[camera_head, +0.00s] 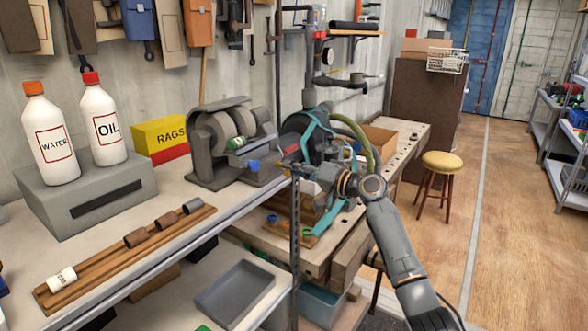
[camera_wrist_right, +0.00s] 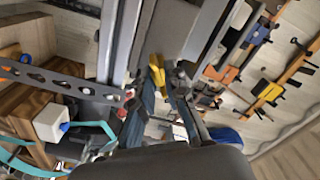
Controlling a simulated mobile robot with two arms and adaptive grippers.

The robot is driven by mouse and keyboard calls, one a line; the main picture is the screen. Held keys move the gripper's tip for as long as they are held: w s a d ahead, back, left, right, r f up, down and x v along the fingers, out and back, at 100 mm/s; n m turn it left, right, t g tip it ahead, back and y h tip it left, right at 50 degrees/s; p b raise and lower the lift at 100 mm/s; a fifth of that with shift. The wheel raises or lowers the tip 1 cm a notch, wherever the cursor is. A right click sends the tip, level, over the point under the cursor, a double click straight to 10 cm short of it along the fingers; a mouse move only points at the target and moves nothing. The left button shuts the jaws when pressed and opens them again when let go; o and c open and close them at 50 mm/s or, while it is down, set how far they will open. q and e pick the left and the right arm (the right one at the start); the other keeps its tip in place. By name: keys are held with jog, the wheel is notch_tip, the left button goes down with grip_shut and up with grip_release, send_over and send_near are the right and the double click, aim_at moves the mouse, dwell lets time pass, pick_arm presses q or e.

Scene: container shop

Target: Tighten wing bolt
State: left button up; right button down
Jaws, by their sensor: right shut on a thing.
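My right gripper (camera_head: 290,169) reaches in from the right to the front edge of the shelf, beside the grey grinder-like machine (camera_head: 212,150). A blue knob (camera_head: 253,165) shows on the machine's front, just left of the fingertips. In the wrist view the right gripper (camera_wrist_right: 166,88) is shut at a small yellow piece (camera_wrist_right: 157,72), which may be the wing bolt. The fingers and their shadow partly hide it, and I cannot tell its exact shape or how far it is turned. My left gripper is not in view.
A perforated metal upright (camera_head: 294,235) stands just below my right gripper. White water (camera_head: 50,140) and oil (camera_head: 103,125) bottles stand on a grey block at left. A yellow rags box (camera_head: 160,133) is behind.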

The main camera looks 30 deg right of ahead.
jog(key=shift+m, duration=0.4)
jog(key=shift+m+p, duration=0.5)
jog(key=shift+m, duration=0.4)
jog(key=shift+f+m+p, duration=0.1)
jog(key=shift+m+p, duration=0.95)
jog(key=shift+m, duration=1.25)
jog(key=c, duration=1.5)
grip_release()
